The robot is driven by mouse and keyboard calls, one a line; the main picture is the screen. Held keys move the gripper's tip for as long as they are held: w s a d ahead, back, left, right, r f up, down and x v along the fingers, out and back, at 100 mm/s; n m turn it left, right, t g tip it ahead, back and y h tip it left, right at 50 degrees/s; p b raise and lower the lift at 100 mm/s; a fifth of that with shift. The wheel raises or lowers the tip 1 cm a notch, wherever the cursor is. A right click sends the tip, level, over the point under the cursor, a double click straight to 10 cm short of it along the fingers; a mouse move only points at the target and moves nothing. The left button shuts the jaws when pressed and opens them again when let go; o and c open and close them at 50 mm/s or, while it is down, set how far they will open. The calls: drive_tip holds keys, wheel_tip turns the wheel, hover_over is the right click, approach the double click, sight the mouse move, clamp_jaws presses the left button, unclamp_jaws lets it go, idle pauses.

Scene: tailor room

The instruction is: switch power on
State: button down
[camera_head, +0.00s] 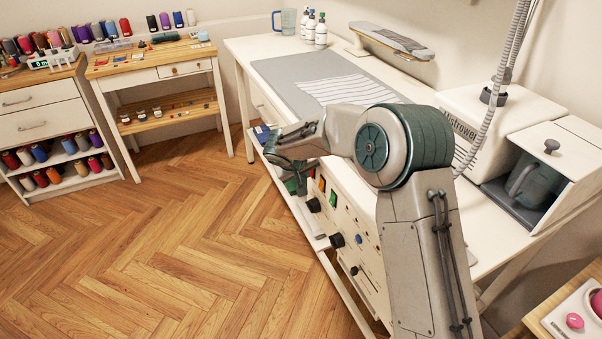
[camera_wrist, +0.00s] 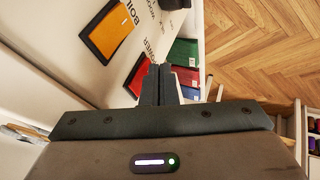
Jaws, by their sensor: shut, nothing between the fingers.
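The power switch is a red rocker in the wrist view (camera_wrist: 137,76), set in the white control panel (camera_wrist: 62,52) with the lettering "POWER" beside it. An orange rocker switch (camera_wrist: 107,30) with "BOIL" lettering sits farther along the panel. My gripper (camera_wrist: 160,68) is shut and empty. Its fingertips appear just right of the red switch and hide part of its surroundings; contact cannot be told. In the head view my gripper (camera_head: 300,182) is at the far end of the panel, near the orange switch (camera_head: 322,184) and a green switch (camera_head: 333,199).
Black knobs (camera_head: 337,241) stick out along the panel. The ironing table (camera_head: 250,48) stands above it, with a steam station (camera_head: 490,115) at the right. Folded red cloth (camera_wrist: 187,52) and green cloth (camera_wrist: 184,77) lie beyond the fingers. The wooden floor (camera_head: 170,250) is clear.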

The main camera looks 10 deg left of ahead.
drive_tip(key=shift+w+d+f+h+b, duration=0.1)
drive_tip(key=shift+w+d+h+b, duration=0.15)
drive_tip(key=shift+b, duration=0.85)
drive_tip(key=shift+s, duration=0.1)
drive_tip(key=shift+r, duration=0.85)
drive_tip(key=shift+a, duration=0.1)
